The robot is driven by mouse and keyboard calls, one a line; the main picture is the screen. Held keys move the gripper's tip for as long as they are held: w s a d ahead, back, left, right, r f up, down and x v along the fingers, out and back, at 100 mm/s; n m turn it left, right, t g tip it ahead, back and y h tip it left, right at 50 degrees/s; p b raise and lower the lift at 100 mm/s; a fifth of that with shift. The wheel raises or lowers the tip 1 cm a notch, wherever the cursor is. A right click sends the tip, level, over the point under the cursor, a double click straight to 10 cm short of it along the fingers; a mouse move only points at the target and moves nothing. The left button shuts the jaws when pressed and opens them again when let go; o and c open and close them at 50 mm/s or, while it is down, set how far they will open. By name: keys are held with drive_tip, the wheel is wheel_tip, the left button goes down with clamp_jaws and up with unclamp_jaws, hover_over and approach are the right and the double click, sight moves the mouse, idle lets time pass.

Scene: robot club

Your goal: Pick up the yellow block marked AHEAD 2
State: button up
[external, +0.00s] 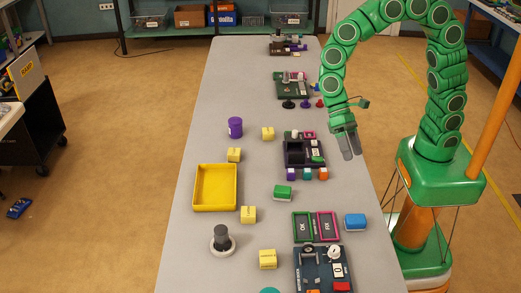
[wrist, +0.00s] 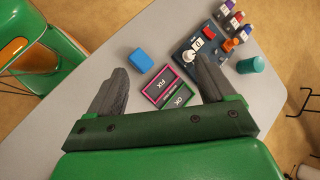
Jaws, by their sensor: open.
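Several yellow blocks lie on the grey table in the external view: one near the purple cup (external: 268,133), one behind the yellow tray (external: 234,154), one at the tray's front right corner (external: 248,214) and one nearer the front (external: 267,259). Their markings are too small to read, so I cannot tell which is AHEAD 2. My gripper (external: 347,146) is open and empty above the table's right side, to the right of the blocks. In the wrist view my gripper (wrist: 163,73) has its fingers wide apart, and no yellow block shows there.
The yellow tray (external: 215,208) is empty. A purple cup (external: 235,127), grey knob (external: 222,238), green block (external: 283,192) and blue block (external: 355,221) stand around. The OK and FIX trays (wrist: 168,86) lie beside a dark control panel (external: 323,270). Table space between the blocks is clear.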

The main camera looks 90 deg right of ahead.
drive_tip(key=w+a+f+m+y, duration=0.2)
drive_tip(key=w+a+f+m, duration=0.15)
drive_tip(key=w, duration=0.35)
drive_tip(key=w+a+f+m+y, duration=0.2)
drive_tip(key=w+a+f, duration=0.2)
drive_tip(key=w+a, duration=0.15)
drive_tip(key=m+t+y, duration=0.2)
drive_tip(key=m+t, duration=0.1)
drive_tip(key=m, duration=0.3)
approach(268, 254)
drive_tip(key=x, duration=0.3)
drive_tip(key=shift+s+r, duration=0.15)
drive_tip(key=shift+s, duration=0.15)
drive_tip(key=shift+w+a, duration=0.1)
drive_tip(key=shift+f+x, duration=0.15)
drive_tip(key=shift+x, duration=1.75)
drive_tip(key=shift+f+x, duration=0.15)
drive_tip(key=shift+x, duration=1.8)
drive_tip(key=shift+w, duration=0.2)
drive_tip(key=shift+c, duration=0.2)
drive_tip(key=c, duration=1)
drive_tip(key=shift+c, duration=0.2)
drive_tip(key=shift+r, duration=0.15)
